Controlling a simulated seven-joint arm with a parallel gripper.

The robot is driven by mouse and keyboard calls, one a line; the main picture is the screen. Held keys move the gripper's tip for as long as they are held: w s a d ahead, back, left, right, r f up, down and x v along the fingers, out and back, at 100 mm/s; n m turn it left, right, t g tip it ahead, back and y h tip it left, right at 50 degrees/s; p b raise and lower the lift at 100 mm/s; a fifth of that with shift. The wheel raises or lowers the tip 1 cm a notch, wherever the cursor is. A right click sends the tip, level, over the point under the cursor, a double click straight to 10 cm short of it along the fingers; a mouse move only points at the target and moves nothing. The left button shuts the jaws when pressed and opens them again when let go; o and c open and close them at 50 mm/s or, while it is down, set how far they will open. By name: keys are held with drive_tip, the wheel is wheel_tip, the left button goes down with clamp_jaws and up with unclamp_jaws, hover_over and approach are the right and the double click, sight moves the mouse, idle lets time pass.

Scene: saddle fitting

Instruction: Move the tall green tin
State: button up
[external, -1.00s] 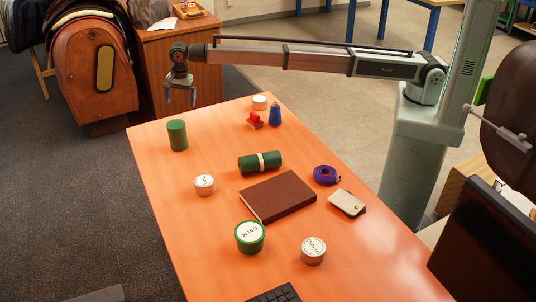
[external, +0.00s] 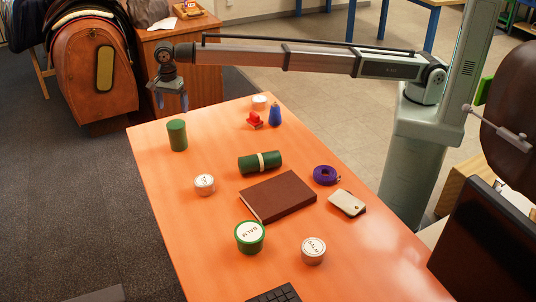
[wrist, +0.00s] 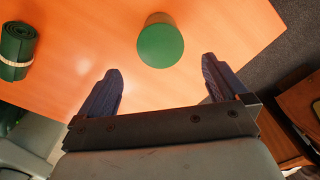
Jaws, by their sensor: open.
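The tall green tin (external: 177,135) stands upright near the far left corner of the orange table. In the wrist view the green tin (wrist: 160,42) shows its round top, beyond and roughly between my fingertips. My gripper (external: 171,101) is open and empty, above and behind the tin in the external view, apart from it. In the wrist view my gripper (wrist: 161,82) has its two dark fingers spread wide.
A green roll with a pale band (external: 260,162) lies to the tin's right. A small white tin (external: 204,184), a red stamp (external: 254,120), a blue object (external: 275,114) and a brown book (external: 278,196) also sit on the table (external: 190,235). The surface around the green tin is clear.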

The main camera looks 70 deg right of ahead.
sight(178, 133)
wheel_tip(178, 133, down, 14)
drive_tip(key=shift+r, duration=0.25)
idle(0.4)
drive_tip(key=c, duration=1.2)
drive_tip(key=shift+o, duration=0.2)
drive_tip(key=shift+d, duration=0.1)
